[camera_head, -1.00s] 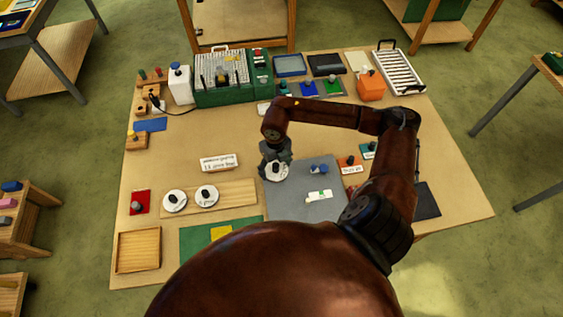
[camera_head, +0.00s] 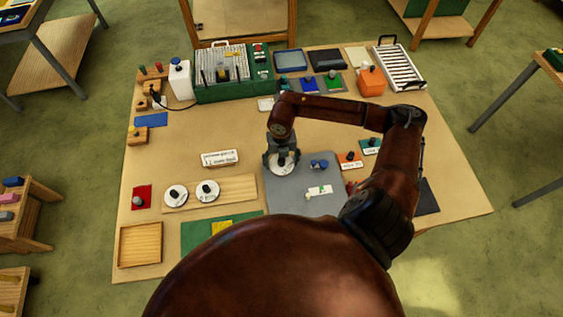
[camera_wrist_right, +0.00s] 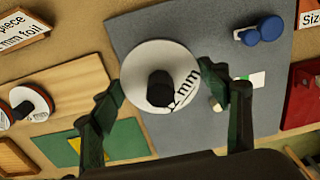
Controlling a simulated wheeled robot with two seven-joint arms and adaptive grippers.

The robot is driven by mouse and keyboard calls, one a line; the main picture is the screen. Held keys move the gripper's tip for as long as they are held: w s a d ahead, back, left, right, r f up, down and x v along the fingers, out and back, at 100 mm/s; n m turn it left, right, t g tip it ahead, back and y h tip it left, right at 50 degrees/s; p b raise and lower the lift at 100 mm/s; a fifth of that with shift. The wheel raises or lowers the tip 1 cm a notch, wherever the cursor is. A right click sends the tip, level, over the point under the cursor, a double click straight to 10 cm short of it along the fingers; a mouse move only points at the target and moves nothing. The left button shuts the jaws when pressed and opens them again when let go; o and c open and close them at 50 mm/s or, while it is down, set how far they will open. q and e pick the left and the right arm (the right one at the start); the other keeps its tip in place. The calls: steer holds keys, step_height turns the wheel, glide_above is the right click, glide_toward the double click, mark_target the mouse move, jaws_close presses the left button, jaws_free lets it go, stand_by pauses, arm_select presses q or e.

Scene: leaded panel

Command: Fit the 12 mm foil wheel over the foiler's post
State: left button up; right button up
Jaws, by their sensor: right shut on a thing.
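The 12 mm foil wheel (camera_wrist_right: 160,76) is a white disc with a black knob and "mm" lettering. My right gripper (camera_wrist_right: 160,88) is shut on it, one finger at either side of the rim. In the head view the gripper (camera_head: 281,155) holds the wheel (camera_head: 282,165) at the upper left of the grey mat (camera_head: 290,199). Its height above the mat is hard to tell. A blue piece with round ends (camera_head: 318,164), also in the wrist view (camera_wrist_right: 262,30), lies on the mat. I cannot tell which piece is the foiler; its post is not clearly visible. My left gripper is out of view.
A white piece with a green patch (camera_head: 319,190) lies on the mat. Two more white wheels, one left (camera_head: 176,195) and one right (camera_head: 207,191), sit on a wooden board (camera_head: 236,187). A label card (camera_head: 220,158) stands behind it. The table behind this card is clear.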

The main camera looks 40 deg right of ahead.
mark_target(281, 169)
steer(key=shift+f+b, duration=2)
steer(key=shift+f, duration=0.7)
steer(key=shift+b, duration=0.4)
steer(key=shift+f+b, duration=1)
steer(key=shift+f, duration=0.3)
steer(key=o, duration=1.1)
steer(key=shift+o, duration=0.2)
step_height(281, 169, up, 12)
steer(key=shift+r, duration=0.1)
